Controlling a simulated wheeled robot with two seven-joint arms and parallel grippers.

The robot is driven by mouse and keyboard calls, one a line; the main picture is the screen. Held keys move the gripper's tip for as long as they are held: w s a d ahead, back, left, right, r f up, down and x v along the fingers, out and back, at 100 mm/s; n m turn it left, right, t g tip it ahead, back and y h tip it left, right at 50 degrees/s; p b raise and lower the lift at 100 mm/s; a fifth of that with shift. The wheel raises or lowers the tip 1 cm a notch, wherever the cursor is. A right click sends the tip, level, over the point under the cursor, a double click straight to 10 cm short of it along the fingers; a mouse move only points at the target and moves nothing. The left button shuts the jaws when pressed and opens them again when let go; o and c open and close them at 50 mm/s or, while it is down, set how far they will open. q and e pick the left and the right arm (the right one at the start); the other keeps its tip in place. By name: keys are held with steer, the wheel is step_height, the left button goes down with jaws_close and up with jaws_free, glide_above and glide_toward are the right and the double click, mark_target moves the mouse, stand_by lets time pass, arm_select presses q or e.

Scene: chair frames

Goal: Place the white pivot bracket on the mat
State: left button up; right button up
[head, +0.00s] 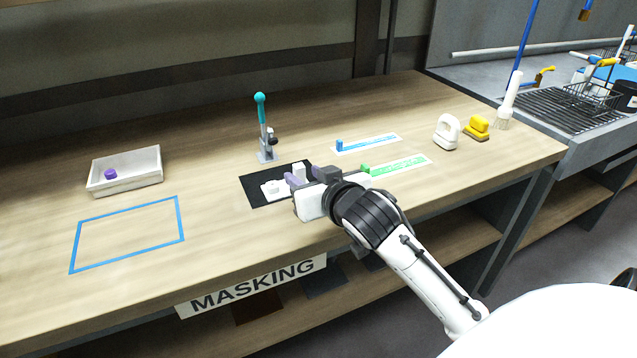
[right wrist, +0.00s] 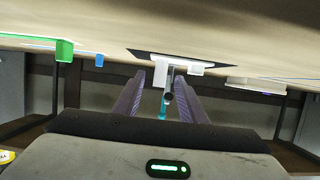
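The white pivot bracket (head: 274,189) is on the black mat (head: 258,197) in the middle of the table, with a flat part and a raised part. In the right wrist view the bracket (right wrist: 163,66) shows against the dark mat, beyond and partly between the fingers. My right gripper (head: 303,176) reaches in over the mat's right side and partly hides the mat and bracket. Its two purple-grey fingers (right wrist: 160,95) stand apart with gaps visible beside the bracket's protruding part. My left gripper is not in view.
A teal-handled toggle clamp (head: 263,130) stands behind the mat. A white tray (head: 125,172) with a purple piece and a blue tape outline (head: 128,240) are at left. Blue (head: 366,143) and green (head: 400,164) strips lie at right, near a white-handled tool (head: 446,132) and yellow brush (head: 477,128).

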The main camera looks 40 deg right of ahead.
steer(key=v, duration=0.8)
steer(key=shift+s, duration=0.1)
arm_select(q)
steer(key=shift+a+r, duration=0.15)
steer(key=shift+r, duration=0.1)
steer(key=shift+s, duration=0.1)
